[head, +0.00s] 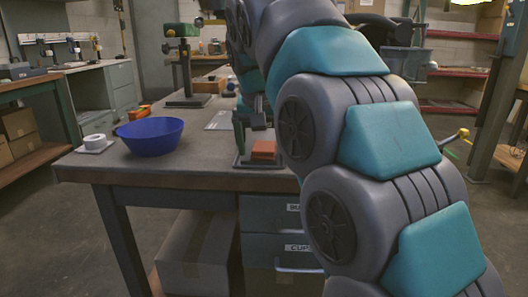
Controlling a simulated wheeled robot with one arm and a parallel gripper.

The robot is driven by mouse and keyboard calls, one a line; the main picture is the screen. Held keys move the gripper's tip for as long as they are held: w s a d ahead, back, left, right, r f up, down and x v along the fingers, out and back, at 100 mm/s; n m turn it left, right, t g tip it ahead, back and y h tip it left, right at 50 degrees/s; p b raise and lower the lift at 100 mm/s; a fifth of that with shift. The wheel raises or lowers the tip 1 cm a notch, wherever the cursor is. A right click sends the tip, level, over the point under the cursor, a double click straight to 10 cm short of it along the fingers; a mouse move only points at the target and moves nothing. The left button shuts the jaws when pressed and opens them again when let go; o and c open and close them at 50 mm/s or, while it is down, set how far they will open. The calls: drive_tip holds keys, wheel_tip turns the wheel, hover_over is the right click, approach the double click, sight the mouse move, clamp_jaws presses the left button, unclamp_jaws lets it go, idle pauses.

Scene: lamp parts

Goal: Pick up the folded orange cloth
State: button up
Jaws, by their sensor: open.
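The folded orange cloth (263,148) lies as a small square stack near the front edge of the workbench (190,172), on a flat grey plate (243,162). My gripper (257,122) is open, small in the view and pointing down just above the cloth. A gap shows between it and the cloth. My arm covers the area right of the cloth and part of the gripper.
A blue bowl (150,137) and a white roll (95,142) stand to the left on the bench. A dark green upright (239,135) stands right beside the cloth. A green-topped stand (186,75) is farther back. The bench between bowl and cloth is clear.

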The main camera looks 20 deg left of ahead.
sight(266, 151)
drive_tip(key=c, duration=1.4)
drive_tip(key=shift+r, duration=0.15)
drive_tip(key=shift+r+p, duration=0.5)
drive_tip(key=shift+r, duration=1.2)
drive_tip(key=shift+s+d+b, duration=0.2)
drive_tip(key=shift+s+d, duration=0.15)
drive_tip(key=shift+s, duration=0.25)
drive_tip(key=shift+s+d+b, duration=0.2)
drive_tip(key=shift+s+d, duration=0.1)
drive_tip(key=shift+s, duration=0.3)
drive_tip(key=s+d+r+b, duration=0.1)
drive_tip(key=s+d, duration=0.5)
drive_tip(key=s, duration=0.5)
drive_tip(key=shift+s+r, duration=0.2)
drive_tip(key=shift+s, duration=0.2)
drive_tip(key=o, duration=0.7)
drive_tip(key=c, duration=0.5)
